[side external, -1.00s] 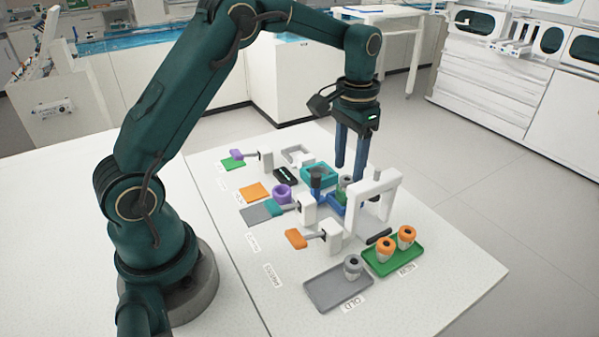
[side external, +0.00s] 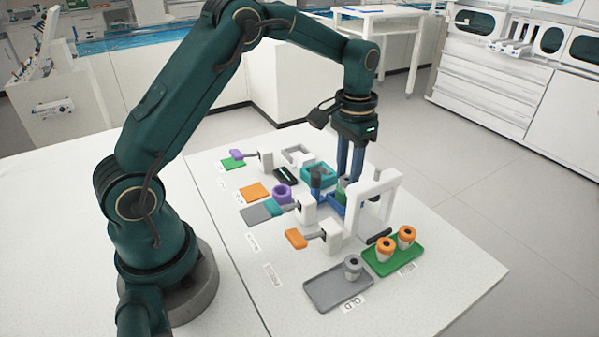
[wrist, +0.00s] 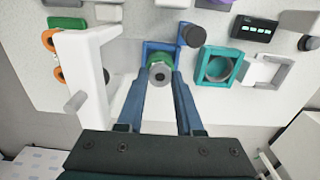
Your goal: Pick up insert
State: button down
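A grey-topped insert with a green collar (wrist: 158,71) stands in a blue holder (wrist: 151,48) in the wrist view. In the side view the insert (side external: 341,194) is partly hidden by my fingers and the white arch. My gripper (side external: 349,178) points straight down above the blue holder. In the wrist view its two blue fingers (wrist: 160,78) lie on either side of the insert, spread apart. I see no clear grip on it; whether the tips touch its sides is hard to tell.
A white arch (side external: 377,183) stands close beside the holder. A teal square frame (wrist: 218,68) and a dark knob (wrist: 192,34) are also near. Orange-topped pieces (side external: 406,236) stand on a green tray, and a grey piece (side external: 352,266) on a grey tray.

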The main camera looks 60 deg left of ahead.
aim_at(347, 179)
jog(key=shift+r, duration=2.75)
